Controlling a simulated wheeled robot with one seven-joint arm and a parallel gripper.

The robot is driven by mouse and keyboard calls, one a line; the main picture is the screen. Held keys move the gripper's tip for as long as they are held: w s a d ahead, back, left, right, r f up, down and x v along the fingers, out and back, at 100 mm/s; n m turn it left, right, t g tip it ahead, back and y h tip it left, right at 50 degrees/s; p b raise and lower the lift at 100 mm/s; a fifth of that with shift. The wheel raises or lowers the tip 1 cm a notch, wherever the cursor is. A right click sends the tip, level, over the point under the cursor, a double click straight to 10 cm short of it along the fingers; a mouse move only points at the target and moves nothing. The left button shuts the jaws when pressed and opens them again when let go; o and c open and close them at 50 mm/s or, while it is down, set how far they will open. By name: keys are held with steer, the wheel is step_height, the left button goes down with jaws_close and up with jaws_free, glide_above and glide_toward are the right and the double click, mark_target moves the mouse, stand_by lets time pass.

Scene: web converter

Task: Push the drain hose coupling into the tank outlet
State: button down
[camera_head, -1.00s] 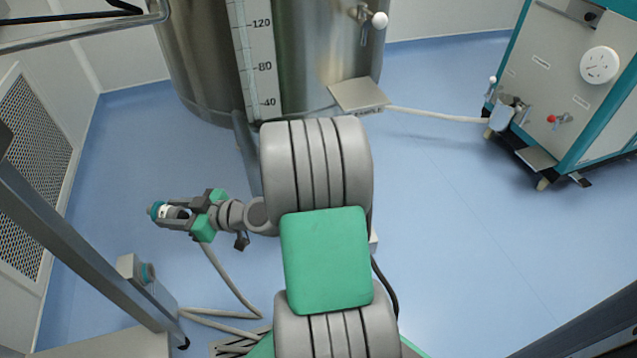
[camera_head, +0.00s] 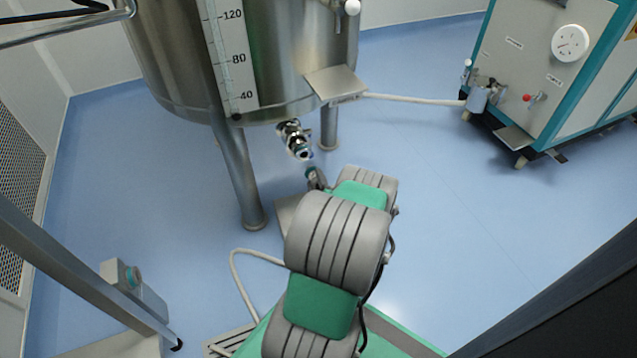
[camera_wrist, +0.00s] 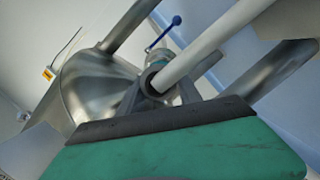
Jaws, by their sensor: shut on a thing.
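The steel tank (camera_head: 170,70) has its outlet (camera_head: 294,138) sticking out below its rim, pointing down toward my arm. My gripper (camera_wrist: 158,92) is shut on the drain hose coupling (camera_wrist: 151,80), with the pale hose (camera_wrist: 205,45) running from it to the upper right. In the head view the tip of the coupling (camera_head: 311,173) shows just below the outlet, with a small gap between them. My arm hides most of the gripper there. In the wrist view the outlet fitting (camera_wrist: 160,58) with a blue lever lies behind the coupling; contact cannot be told.
Tank legs (camera_head: 238,170) stand left of and behind the outlet. A metal plate (camera_head: 336,84) juts from the tank above right. A teal-edged cabinet (camera_head: 545,75) stands at the right. The hose (camera_head: 236,280) loops over the floor. Blue floor is free at right.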

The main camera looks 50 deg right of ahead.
mark_target(308, 167)
steer(key=shift+s+d+f, duration=0.2)
steer(key=shift+s+d, duration=0.05)
steer(key=shift+s, duration=0.1)
steer(key=w+d, duration=0.1)
steer(key=w, duration=0.1)
steer(key=w+d, duration=0.1)
steer(key=w, duration=0.1)
steer(key=shift+w+d+b, duration=0.15)
steer(key=shift+d+b, duration=0.05)
steer(key=shift+b, duration=0.2)
steer(key=shift+w+d, duration=0.1)
steer(key=shift+w, duration=0.05)
steer(key=shift+b, duration=0.85)
stand_by(1.1)
steer(key=shift+w+d, duration=0.4)
steer(key=shift+w, duration=0.35)
steer(key=shift+w+d, duration=0.4)
steer(key=shift+w, duration=0.3)
stand_by(0.6)
steer(key=shift+w+d+r+b, duration=0.15)
steer(key=shift+w+d+b, duration=0.05)
steer(key=shift+w+b, duration=0.1)
stand_by(0.6)
